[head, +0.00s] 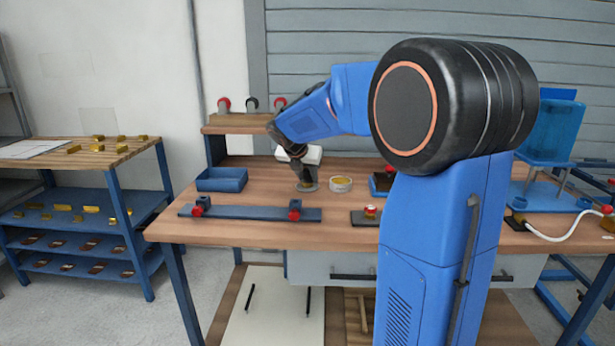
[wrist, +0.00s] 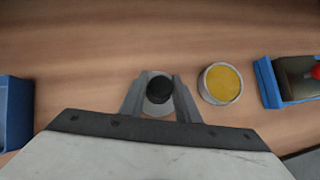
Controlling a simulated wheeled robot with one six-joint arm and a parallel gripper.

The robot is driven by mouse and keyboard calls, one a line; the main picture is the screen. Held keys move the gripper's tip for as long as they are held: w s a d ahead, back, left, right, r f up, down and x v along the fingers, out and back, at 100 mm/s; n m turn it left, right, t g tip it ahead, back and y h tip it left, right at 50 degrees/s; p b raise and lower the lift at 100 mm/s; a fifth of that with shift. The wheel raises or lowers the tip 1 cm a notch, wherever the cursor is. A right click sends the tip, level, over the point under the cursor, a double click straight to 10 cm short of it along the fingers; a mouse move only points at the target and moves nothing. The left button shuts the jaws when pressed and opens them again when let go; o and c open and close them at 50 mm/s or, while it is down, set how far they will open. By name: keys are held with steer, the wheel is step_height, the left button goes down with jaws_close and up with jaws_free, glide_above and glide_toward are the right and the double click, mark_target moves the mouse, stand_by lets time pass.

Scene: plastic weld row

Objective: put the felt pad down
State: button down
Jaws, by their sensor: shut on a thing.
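The felt pad is a round grey piece with a black knob on top (wrist: 159,89). It sits between the two fingers of my gripper (wrist: 160,80) in the wrist view. In the head view my gripper (head: 301,172) points down over the bench, shut on the felt pad (head: 307,187). The pad's grey base is at or just above the wooden bench top (head: 260,185); I cannot tell whether it touches. The fingers hide part of its sides.
A round tin with yellow contents (head: 341,184) stands close to the right of the pad. A blue tray (head: 222,180) is to the left. A blue bar with red knobs (head: 250,213) lies in front. A blue-edged fixture (wrist: 268,83) is further right. Bare wood lies between them.

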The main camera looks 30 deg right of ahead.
steer(key=shift+f, duration=0.1)
steer(key=c, duration=1.3)
jaws_free()
steer(key=shift+c, duration=0.2)
steer(key=v, duration=1.2)
